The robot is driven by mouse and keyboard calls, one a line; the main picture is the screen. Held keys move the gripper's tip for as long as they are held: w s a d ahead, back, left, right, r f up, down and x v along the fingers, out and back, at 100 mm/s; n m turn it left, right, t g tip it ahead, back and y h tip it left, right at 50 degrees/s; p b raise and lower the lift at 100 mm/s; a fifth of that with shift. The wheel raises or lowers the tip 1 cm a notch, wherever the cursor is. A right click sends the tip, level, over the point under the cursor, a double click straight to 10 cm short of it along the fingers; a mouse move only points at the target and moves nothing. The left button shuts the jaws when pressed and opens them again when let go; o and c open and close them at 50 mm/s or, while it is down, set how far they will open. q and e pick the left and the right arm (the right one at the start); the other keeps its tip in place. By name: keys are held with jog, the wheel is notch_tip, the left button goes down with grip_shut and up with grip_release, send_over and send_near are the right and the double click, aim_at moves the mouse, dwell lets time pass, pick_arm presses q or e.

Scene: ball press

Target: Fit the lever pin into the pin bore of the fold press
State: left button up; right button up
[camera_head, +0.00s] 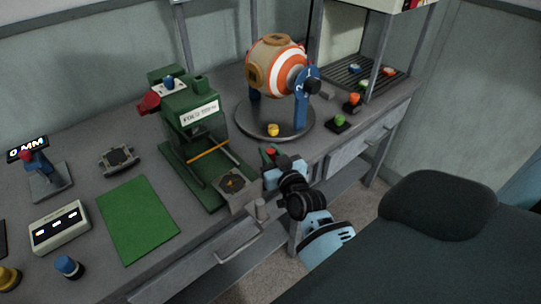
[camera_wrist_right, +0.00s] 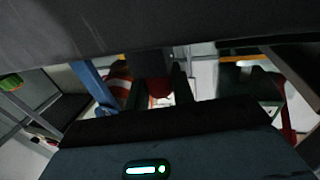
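The green fold press (camera_head: 195,125) stands upright on the bench, with a white label and a red knob (camera_head: 148,102) on its left side. An orange bar (camera_head: 208,151) crosses its lower opening. I cannot make out the pin bore. My right gripper (camera_head: 270,157) is at the bench's front edge, right of the press base and apart from it. A small red piece (camera_head: 270,151), seemingly the lever pin, shows at its fingertips. In the right wrist view, red (camera_wrist_right: 158,88) fills the gap between the dark fingers. The pin's shaft is hidden. My left gripper is not in view.
A striped ball (camera_head: 283,72) sits in a blue holder on a round turntable (camera_head: 245,122) behind my right gripper. A grey block (camera_head: 234,184) lies by the press base. A green mat (camera_head: 137,220) lies left. Buttons (camera_head: 340,121) stand at right.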

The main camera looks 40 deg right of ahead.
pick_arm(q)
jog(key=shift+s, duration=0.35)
pick_arm(e)
jog(key=c, duration=0.4)
